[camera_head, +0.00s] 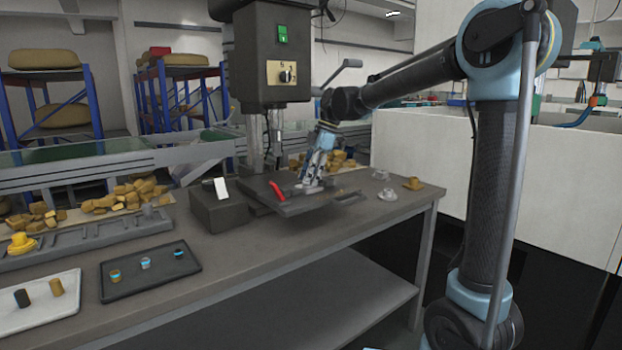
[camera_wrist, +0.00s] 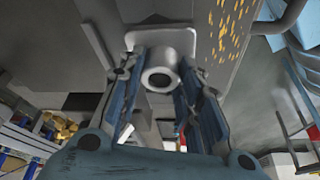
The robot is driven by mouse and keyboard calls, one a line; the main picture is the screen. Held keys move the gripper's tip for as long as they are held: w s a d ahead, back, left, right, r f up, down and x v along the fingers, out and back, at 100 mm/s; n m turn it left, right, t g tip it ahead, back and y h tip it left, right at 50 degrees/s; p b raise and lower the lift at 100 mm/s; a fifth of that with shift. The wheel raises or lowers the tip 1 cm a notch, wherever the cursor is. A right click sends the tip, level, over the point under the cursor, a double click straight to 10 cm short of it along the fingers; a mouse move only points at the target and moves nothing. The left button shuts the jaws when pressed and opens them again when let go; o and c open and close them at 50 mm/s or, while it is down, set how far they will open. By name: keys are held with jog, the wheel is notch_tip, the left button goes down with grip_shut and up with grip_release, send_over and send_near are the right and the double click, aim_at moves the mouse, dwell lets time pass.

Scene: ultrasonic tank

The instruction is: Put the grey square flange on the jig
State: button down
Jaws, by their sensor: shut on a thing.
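My gripper (camera_head: 316,168) is above the dark flat plate (camera_head: 345,200) under the drill press. Its fingers are closed around the tube of a light grey flange (camera_head: 312,186). In the wrist view the flange's round open neck (camera_wrist: 160,79) sits between the blue fingers (camera_wrist: 162,95), with its square base (camera_wrist: 180,24) beyond. The flange is at or just over the plate; I cannot tell whether it touches. A red handle (camera_head: 277,191) lies just left of the flange. I cannot make out the jig for certain; the gripper and flange cover part of the plate.
Another grey flange (camera_head: 388,194) and a tan flange (camera_head: 413,184) stand on the bench to the right. The drill press head (camera_head: 273,55) rises close behind my gripper. A dark box (camera_head: 217,207), black tray (camera_head: 150,272) and white tray (camera_head: 38,302) are left.

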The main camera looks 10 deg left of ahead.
jog(key=shift+f, duration=0.2)
jog(key=c, duration=1.2)
grip_release()
jog(key=shift+f, duration=0.1)
jog(key=shift+o, duration=0.2)
jog(key=v, duration=1.2)
